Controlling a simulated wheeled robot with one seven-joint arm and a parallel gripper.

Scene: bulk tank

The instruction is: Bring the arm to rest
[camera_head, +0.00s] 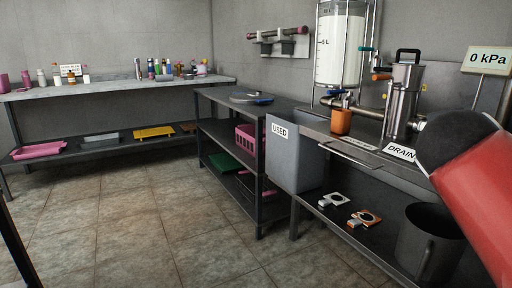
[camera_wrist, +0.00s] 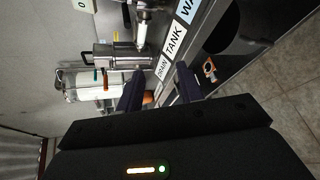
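My gripper (camera_wrist: 160,74) shows in the wrist view with its two dark fingers apart. Nothing is held between them; the bench and its labels show through the gap. The red and black part of my arm (camera_head: 478,200) fills the lower right of the head view. The gripper itself is out of the head view. The bench with the tank and a metal vessel (camera_head: 403,98) lies beyond my arm.
An orange cup (camera_head: 341,121) stands on the bench near the clear tank (camera_head: 340,48). A grey "USED" bin (camera_head: 294,155) hangs at the bench's left end. A dark bucket (camera_head: 428,243) stands on the lower shelf. The tiled floor (camera_head: 150,230) at left is clear.

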